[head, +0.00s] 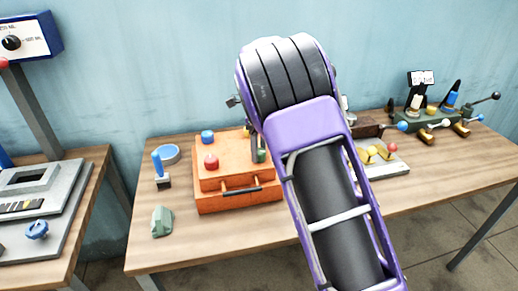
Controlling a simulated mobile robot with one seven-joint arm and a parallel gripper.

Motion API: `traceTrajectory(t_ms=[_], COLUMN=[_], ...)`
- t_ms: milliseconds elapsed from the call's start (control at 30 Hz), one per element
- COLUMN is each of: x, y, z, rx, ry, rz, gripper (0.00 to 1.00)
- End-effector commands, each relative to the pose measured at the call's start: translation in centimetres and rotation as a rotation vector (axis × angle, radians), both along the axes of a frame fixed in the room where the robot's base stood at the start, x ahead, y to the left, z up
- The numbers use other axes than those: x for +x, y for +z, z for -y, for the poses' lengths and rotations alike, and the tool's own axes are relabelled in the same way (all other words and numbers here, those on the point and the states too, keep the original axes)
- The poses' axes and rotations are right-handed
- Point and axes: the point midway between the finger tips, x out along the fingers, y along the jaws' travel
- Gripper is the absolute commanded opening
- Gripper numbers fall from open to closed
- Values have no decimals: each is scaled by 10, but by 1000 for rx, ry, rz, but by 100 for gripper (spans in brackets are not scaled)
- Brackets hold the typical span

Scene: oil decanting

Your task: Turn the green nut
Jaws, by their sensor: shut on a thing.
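My purple and black arm reaches from the bottom right up to the middle and hides most of my gripper (255,140). Only a narrow dark part of the gripper shows, left of the arm and over the right side of the orange box (215,198). A small green piece, seemingly the green nut (261,156), shows at the gripper's lower end, partly covered by the arm. The gripper is shut on it. The nut's full shape and its turn angle cannot be seen.
On the box are a red knob (211,161) and a blue knob (207,137). A grey-green block (162,221) and a blue-handled tool (160,170) stand left of it. A grey plate with yellow knobs (380,153) and a lever fixture (436,115) are right. The table front is clear.

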Motion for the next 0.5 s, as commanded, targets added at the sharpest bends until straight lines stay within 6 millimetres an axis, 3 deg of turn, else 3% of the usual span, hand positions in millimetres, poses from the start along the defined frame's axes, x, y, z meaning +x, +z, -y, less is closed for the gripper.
traceTrajectory(t_ms=[200,233,400,500], x=[0,0,0,0], y=[0,0,0,0], z=[1,1,0,0], rx=[0,0,0,0], ry=[-2,-2,-1,-1], rz=[0,0,0,0], gripper=[0,53,82,82])
